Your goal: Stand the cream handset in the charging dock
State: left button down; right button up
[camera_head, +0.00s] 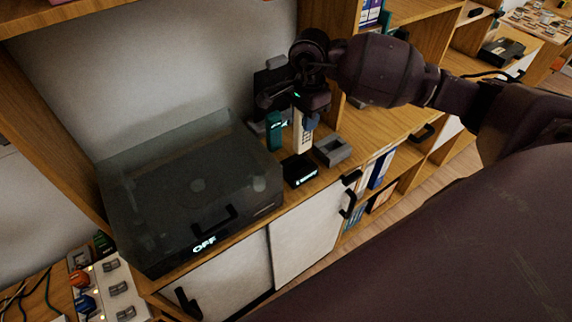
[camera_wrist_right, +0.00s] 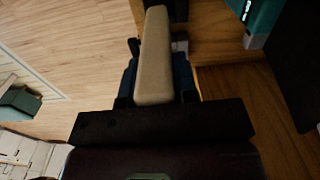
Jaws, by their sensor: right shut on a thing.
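The cream handset (camera_head: 302,137) is upright, hanging below my right gripper (camera_head: 308,117), which is shut on its upper part. In the right wrist view the handset (camera_wrist_right: 153,58) extends away from between the dark fingers. It is above the wooden cabinet top, close to a black box with lit characters (camera_head: 299,171) and a grey block with a recess (camera_head: 332,150). I cannot tell for certain which of these is the charging dock. The handset's lower end seems to be just behind the black box; contact is unclear. My left gripper is not in view.
A teal handset-like object (camera_head: 273,131) stands just left of the cream handset. A turntable with a smoky cover (camera_head: 190,185) fills the cabinet top further left. A dark device (camera_head: 268,85) stands behind. Bare wood (camera_head: 385,122) lies to the right.

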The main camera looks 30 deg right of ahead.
aim_at(301, 145)
jog(key=shift+w+a, duration=0.2)
jog(key=shift+w, duration=0.35)
notch_tip(301, 145, down, 5)
jog(key=shift+s+d+f, duration=0.1)
jog(key=shift+f, duration=2.3)
jog(key=shift+f, duration=0.2)
jog(key=o, duration=1)
jog(key=shift+r, duration=0.1)
jog(key=shift+r, duration=0.1)
